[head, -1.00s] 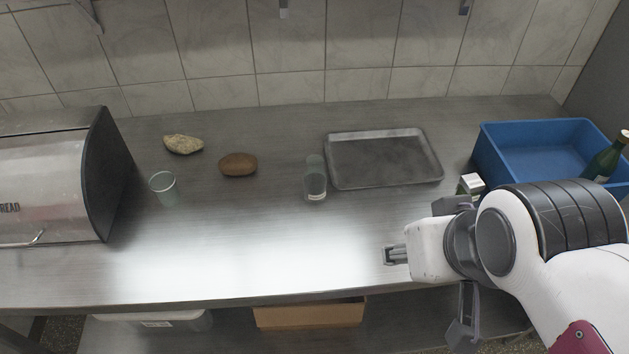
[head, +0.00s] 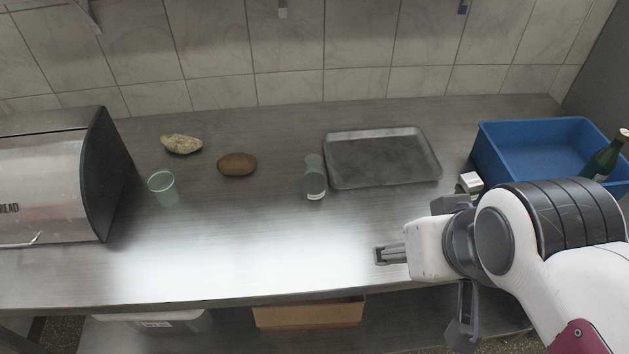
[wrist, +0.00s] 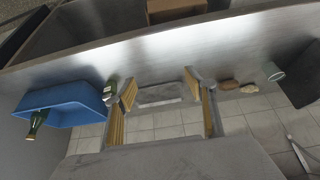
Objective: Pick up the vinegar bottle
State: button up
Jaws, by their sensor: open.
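I cannot tell for sure which bottle holds vinegar. A clear bottle (head: 315,180) with a pale label low on it stands upright left of the metal tray. In the wrist view it (wrist: 208,85) is partly behind a finger. A bottle with a white top (head: 470,181) stands by the blue crate, mostly hidden by my arm; it also shows in the wrist view (wrist: 110,89). A green bottle (head: 604,158) leans in the crate. My gripper (head: 384,256) is open and empty above the front of the counter, right of and nearer than the clear bottle, touching nothing.
The tray (head: 328,157) lies empty at the back. The blue crate (head: 500,170) is at the right. A glass (head: 163,188), a brown loaf-like item (head: 237,165), a pale one (head: 181,144) and a bread box (head: 50,180) are left. The counter's front middle is clear.

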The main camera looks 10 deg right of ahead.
aim_at(323, 187)
jog(key=w+d+r+n+t+h, duration=0.1)
jog(key=w+d+n+t, duration=0.2)
jog(key=w, duration=1)
jog(key=w+d+r+n+t+h, duration=0.15)
jog(key=w+d, duration=0.45)
jog(key=w, duration=0.7)
jog(key=w+a+f+n+y, duration=0.1)
jog(key=a+f+n+y, duration=0.1)
jog(key=a+f+y, duration=0.1)
jog(key=w+a+f+n+g+y, duration=0.1)
jog(key=a+f+n+y, duration=0.1)
jog(key=a+f+y, duration=0.2)
jog(key=w+a+f+n+y, duration=0.1)
jog(key=a+f+n+y, duration=0.2)
jog(key=f, duration=0.4)
jog(key=shift+w+a+g+y, duration=0.3)
jog(key=shift+a+y, duration=0.15)
jog(key=shift+y, duration=0.1)
jog(key=s+a+f+y, duration=0.1)
jog(key=s+g+y, duration=0.1)
jog(key=s+a+f+n+g+y, duration=0.1)
jog(key=s, duration=0.1)
jog(key=shift+a+f, duration=0.3)
jog(key=shift+s+a+f+g+y, duration=0.1)
jog(key=shift+s+a+g+y, duration=0.05)
jog(key=shift+s+g+y, duration=0.2)
